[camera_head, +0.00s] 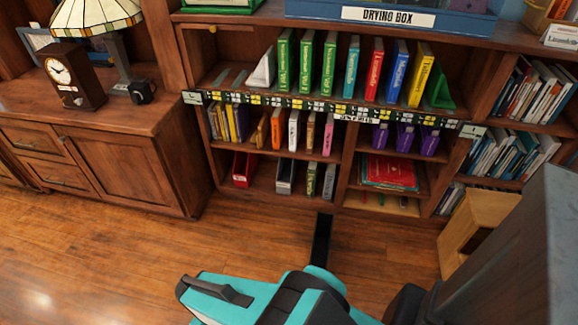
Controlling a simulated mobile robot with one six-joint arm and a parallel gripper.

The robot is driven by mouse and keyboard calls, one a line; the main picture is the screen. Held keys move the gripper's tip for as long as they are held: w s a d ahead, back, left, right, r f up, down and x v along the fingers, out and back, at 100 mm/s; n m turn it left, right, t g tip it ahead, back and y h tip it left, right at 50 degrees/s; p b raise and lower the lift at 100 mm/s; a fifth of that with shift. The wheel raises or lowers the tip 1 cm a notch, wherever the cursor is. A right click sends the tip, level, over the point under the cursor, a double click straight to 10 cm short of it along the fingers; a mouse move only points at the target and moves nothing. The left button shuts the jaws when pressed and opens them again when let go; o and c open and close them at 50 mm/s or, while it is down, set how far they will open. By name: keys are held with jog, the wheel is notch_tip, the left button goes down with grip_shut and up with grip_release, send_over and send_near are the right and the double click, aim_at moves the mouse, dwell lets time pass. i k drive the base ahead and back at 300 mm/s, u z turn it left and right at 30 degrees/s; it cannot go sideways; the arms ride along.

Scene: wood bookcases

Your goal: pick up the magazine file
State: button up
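Several box-like holders that could be magazine files stand in the bookcase, and I cannot tell which one is meant. A red holder (243,168) is on the lowest left shelf. A grey-white open-topped holder (285,175) stands to its right. Purple labelled cases (404,137) stand upright on the middle right shelf. My teal and black body parts fill the bottom centre, and a dark grey part of mine fills the lower right. I cannot make out any gripper fingers. Nothing touches the holders.
A low cabinet (125,165) with a clock (72,75) and lamp stands at left. A light wooden stool (470,225) is at right. The floor (110,260) at left is clear.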

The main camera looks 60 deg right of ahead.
aim_at(287, 167)
jog(key=u, duration=0.05)
jog(key=i, duration=1)
jog(key=z, duration=0.05)
